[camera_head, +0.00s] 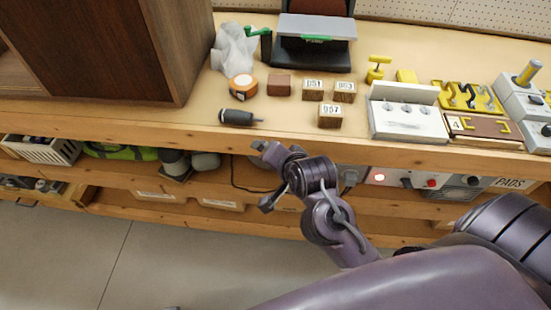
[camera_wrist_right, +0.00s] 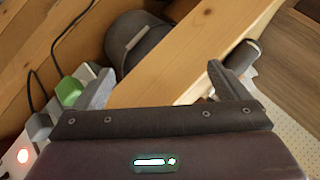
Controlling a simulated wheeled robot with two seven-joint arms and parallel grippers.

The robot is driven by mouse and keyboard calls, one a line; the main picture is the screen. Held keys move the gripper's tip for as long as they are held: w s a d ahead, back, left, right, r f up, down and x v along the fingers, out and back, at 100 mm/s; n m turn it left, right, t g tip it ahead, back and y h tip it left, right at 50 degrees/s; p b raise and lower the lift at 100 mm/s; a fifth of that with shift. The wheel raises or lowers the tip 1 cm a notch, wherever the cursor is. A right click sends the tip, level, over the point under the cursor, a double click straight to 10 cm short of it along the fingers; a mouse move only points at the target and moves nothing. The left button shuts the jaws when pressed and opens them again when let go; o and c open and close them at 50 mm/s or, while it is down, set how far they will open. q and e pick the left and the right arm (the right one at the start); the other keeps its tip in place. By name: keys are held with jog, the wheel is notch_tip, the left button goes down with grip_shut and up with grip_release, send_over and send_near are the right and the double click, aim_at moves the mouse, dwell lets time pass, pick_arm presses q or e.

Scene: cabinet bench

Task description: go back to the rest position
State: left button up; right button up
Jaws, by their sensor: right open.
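My right gripper (camera_head: 264,177) is open and empty. In the head view it is in front of the wooden bench (camera_head: 185,117), off its front edge, with the lower shelf behind it. My right arm comes in from the lower right. In the right wrist view the two fingers of the right gripper (camera_wrist_right: 160,88) are wide apart with nothing between them, and the pale wooden bench edge (camera_wrist_right: 190,50) lies beyond them. My left gripper is in neither view.
A dark-handled tool (camera_head: 237,117) lies near the bench's front edge. A brown cabinet (camera_head: 150,45) stands at left. A power box (camera_head: 385,178) with a red light sits below. Grey floor (camera_head: 70,260) is clear at lower left.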

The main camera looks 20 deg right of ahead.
dwell(0.3)
jog(key=s+d+f+n+g+h+p, duration=0.1)
jog(key=s+f+n+g+p, duration=0.2)
jog(key=f, duration=1.2)
jog(key=s+d+f+n+g+p, duration=0.15)
jog(key=s+f+n, duration=0.35)
jog(key=f, duration=0.9)
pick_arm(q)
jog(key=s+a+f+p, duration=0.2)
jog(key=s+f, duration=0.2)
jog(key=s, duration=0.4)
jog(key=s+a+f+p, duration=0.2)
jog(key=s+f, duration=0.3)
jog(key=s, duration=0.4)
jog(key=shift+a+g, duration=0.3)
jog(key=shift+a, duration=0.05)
pick_arm(e)
jog(key=s+f+n+g, duration=0.1)
jog(key=s+f+n, duration=0.1)
jog(key=s+f, duration=0.3)
jog(key=s+d+f+n+g, duration=0.1)
jog(key=s+f, duration=0.4)
jog(key=s, duration=0.7)
jog(key=s+f+n+g, duration=0.2)
jog(key=s+f, duration=0.3)
jog(key=s, duration=0.4)
jog(key=shift+s+d+n+y, duration=0.2)
jog(key=shift+d+n+y, duration=0.1)
jog(key=shift+n+y, duration=0.1)
